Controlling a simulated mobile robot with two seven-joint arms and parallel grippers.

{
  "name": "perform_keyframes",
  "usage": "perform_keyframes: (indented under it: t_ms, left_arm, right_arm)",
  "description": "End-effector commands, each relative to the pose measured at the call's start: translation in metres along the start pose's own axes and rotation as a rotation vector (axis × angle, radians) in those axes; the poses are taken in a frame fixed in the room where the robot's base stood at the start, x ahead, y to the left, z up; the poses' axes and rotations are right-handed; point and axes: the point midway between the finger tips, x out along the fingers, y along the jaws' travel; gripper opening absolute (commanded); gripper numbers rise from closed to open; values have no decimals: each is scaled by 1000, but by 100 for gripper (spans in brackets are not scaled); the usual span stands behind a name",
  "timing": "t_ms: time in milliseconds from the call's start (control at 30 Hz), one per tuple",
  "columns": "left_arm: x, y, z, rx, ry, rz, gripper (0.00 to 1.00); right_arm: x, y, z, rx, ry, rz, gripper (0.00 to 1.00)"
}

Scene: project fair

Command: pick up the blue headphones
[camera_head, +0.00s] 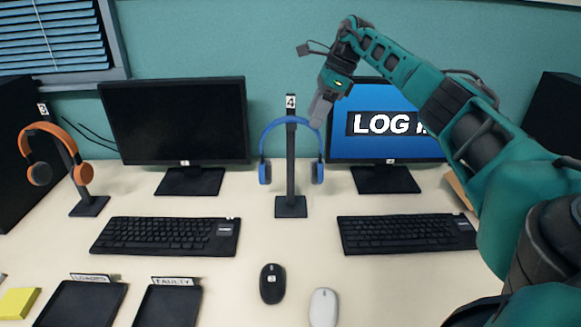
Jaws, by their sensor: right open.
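The blue headphones (265,172) hang on a black stand (291,185) marked 4, between the two monitors. My right gripper (319,112) reaches in from the right and points down, at the right upper part of the blue band. The jaws are open and hold nothing. I cannot tell whether a finger touches the band. My left gripper does not show.
Orange headphones (40,173) hang on a stand marked 3 at left. A dark monitor (180,120) and a lit monitor (385,120) flank the blue headphones. Keyboards (165,236), a black mouse (272,283), a white mouse (323,307) and trays labelled LOADED (82,304) and FAULTY (168,306) lie in front.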

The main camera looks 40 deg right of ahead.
Motion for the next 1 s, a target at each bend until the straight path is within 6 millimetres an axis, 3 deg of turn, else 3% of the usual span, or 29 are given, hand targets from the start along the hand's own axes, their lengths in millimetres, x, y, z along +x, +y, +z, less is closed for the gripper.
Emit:
perform_keyframes:
  t_ms: [167,500,733,1000]
  left_arm:
    - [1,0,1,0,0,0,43]
    - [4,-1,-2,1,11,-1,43]
    - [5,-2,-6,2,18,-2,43]
    - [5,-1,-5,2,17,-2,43]
  right_arm:
    - [10,0,1,0,0,2,55]
    - [55,1,4,0,0,2,55]
    - [56,0,4,1,-1,0,55]
    - [56,0,3,1,-1,0,29]
